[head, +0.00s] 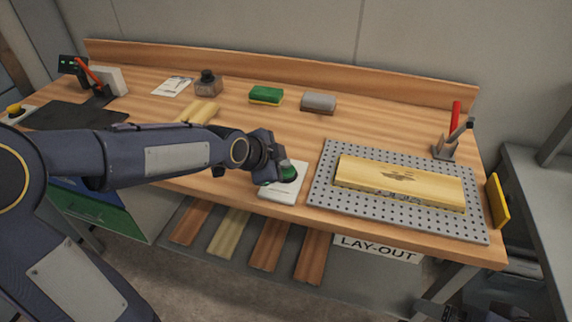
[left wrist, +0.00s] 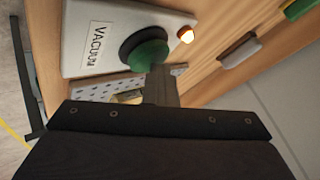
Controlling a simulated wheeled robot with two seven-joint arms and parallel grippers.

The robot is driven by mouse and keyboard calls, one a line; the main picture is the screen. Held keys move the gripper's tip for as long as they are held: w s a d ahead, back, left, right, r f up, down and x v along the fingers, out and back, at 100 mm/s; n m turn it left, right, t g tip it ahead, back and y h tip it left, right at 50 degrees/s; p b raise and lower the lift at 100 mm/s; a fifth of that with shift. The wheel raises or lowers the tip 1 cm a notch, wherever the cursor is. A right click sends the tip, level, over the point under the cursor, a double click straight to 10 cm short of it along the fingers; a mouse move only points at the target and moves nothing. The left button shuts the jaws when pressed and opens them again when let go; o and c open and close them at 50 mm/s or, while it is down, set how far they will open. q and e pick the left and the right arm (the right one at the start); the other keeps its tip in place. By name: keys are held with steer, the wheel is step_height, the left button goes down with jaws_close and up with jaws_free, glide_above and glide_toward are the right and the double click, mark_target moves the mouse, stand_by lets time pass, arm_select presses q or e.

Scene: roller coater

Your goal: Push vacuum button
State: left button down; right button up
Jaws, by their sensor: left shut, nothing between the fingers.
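The vacuum button is a green round knob (head: 288,173) on a white box (head: 283,191) near the table's front edge. In the left wrist view the green button (left wrist: 144,50) sits on the white box (left wrist: 80,40) with a VACUUM label (left wrist: 99,45). A small lamp (left wrist: 186,35) on the box glows orange. My left gripper (head: 275,176) is shut and empty, right at the button's left side in the head view. In the left wrist view its fingertips (left wrist: 160,72) overlap the button's lower edge; I cannot tell whether they touch it.
A perforated grey plate (head: 322,185) with a yellow board (head: 400,182) lies just right of the box. A red-handled clamp (head: 447,147) stands at the plate's back right. A green sponge (head: 266,95) and a grey block (head: 318,102) lie farther back. The wood between is clear.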

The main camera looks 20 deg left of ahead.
arm_select(q)
steer(key=shift+r+p, duration=1.8)
steer(key=shift+r, duration=1.05)
steer(key=shift+s+a, duration=0.1)
steer(key=s+a+f+n+g, duration=0.1)
steer(key=s+a+n, duration=0.1)
steer(key=s+n, duration=0.6)
steer(key=s+a+f+n+g, duration=0.1)
steer(key=s+a+n, duration=0.2)
steer(key=s+n, duration=0.5)
steer(key=s, duration=1)
steer(key=shift+s+f+g, duration=0.3)
steer(key=shift+s, duration=0.05)
